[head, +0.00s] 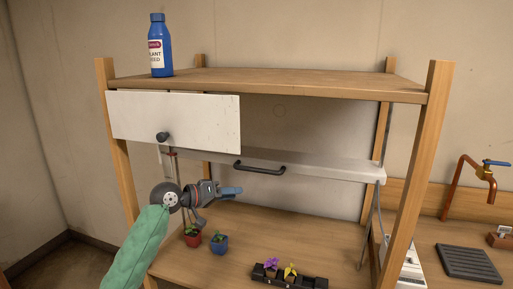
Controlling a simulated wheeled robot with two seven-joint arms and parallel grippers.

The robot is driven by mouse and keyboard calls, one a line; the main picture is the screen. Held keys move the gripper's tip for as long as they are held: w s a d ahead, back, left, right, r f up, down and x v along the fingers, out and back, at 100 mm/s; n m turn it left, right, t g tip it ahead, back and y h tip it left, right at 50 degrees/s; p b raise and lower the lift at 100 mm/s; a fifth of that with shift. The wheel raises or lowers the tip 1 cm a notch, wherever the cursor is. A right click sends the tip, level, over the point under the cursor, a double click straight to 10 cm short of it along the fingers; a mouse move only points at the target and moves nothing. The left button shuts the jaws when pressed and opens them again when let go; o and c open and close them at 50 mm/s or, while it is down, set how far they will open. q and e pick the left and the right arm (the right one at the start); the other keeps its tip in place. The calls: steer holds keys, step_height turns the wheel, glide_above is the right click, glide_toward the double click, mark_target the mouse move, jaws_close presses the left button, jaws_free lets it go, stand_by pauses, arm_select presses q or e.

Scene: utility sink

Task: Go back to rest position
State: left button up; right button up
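My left arm comes up from the bottom left in a green sleeve. Its gripper (219,206) is in front of the wooden shelf unit (265,82), below the white drawer front and above the lower shelf. Its fingers are spread apart, one with a blue tip pointing right and one lower down, with nothing visible between them. My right gripper is not in view.
A red pot (193,240) and a blue pot (219,244) with plants stand just below the gripper. A black tray (311,283) holds purple and yellow flowers. A light bar with a dark handle (260,169) crosses the unit. A blue bottle (160,50) stands on top.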

arm_select(q)
steer(key=s+a+f+y, duration=0.3)
steer(key=s+f+y, duration=0.1)
steer(key=f, duration=0.4)
steer(key=s+a+f+m+y, duration=0.1)
steer(key=s+a+f+y, duration=0.3)
steer(key=f, duration=0.5)
steer(key=s+a+f+y, duration=0.2)
steer(key=s+f+y, duration=0.25)
steer(key=f, duration=0.35)
steer(key=s+f+g, duration=0.2)
steer(key=s+f, duration=0.6)
steer(key=s, duration=0.4)
steer(key=s+d+f+n+g, duration=0.1)
steer(key=s+f+g, duration=0.1)
steer(key=s+f, duration=0.7)
steer(key=s+f+g, duration=0.2)
steer(key=s+f, duration=0.6)
steer(key=s, duration=0.7)
steer(key=shift+s+d+f+n+g, duration=0.3)
steer(key=shift+n, duration=0.1)
steer(key=shift+h, duration=0.25)
